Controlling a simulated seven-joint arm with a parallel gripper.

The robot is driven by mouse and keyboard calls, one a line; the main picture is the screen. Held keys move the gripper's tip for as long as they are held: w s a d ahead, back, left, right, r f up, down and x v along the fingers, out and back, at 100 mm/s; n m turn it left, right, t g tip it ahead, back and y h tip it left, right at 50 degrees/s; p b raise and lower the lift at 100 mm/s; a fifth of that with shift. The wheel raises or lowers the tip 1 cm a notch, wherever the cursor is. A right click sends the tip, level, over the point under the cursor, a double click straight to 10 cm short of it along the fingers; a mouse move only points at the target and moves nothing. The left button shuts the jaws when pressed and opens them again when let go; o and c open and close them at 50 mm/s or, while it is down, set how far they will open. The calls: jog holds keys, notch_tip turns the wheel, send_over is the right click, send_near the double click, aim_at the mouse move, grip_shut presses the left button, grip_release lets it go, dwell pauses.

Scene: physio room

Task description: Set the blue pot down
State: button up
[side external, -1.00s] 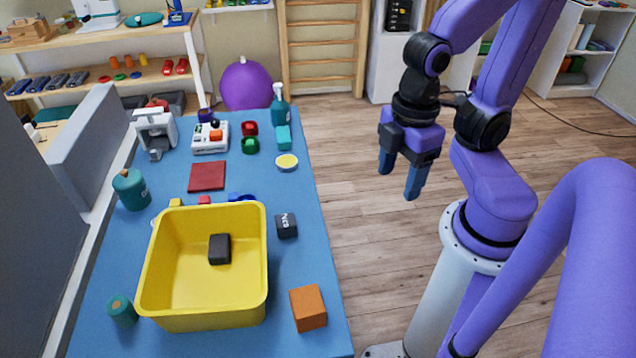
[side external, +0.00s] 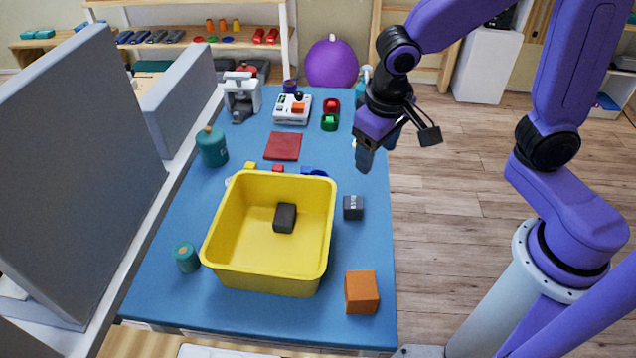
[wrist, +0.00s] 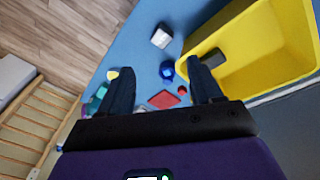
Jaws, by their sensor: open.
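The blue pot (side external: 314,172) is on the blue table top just behind the far rim of the yellow bin, which partly hides it in the side view. In the wrist view the small round blue pot (wrist: 167,71) lies between my fingers' lines, beyond the fingertips. I cannot tell whether it is upright or tipped. My gripper (side external: 377,152) is open and empty, above the table's right edge, to the right of the pot and apart from it. Its two dark fingers also show in the wrist view (wrist: 160,72).
The yellow bin (side external: 222,235) holds a black block (side external: 285,217). A dark labelled cube (side external: 353,207) and an orange cube (side external: 361,292) stand right of it. A red square (side external: 283,146) lies behind the pot. Teal containers (side external: 212,147) stand at left.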

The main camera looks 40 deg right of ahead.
jog(key=w+a+f+m+t+h, duration=0.1)
jog(key=w+a+f+m, duration=0.1)
jog(key=w+m, duration=0.45)
jog(key=w+a+f+m+h, duration=0.1)
jog(key=w+a+f+m, duration=0.15)
jog(key=w+m, duration=0.35)
send_near(317, 176)
jog(key=shift+s+a+f, duration=0.3)
jog(key=shift+s+f, duration=0.1)
jog(key=shift+s, duration=0.35)
jog(key=shift+x, duration=2.8)
jog(key=shift+a, duration=0.15)
jog(key=c, duration=0.8)
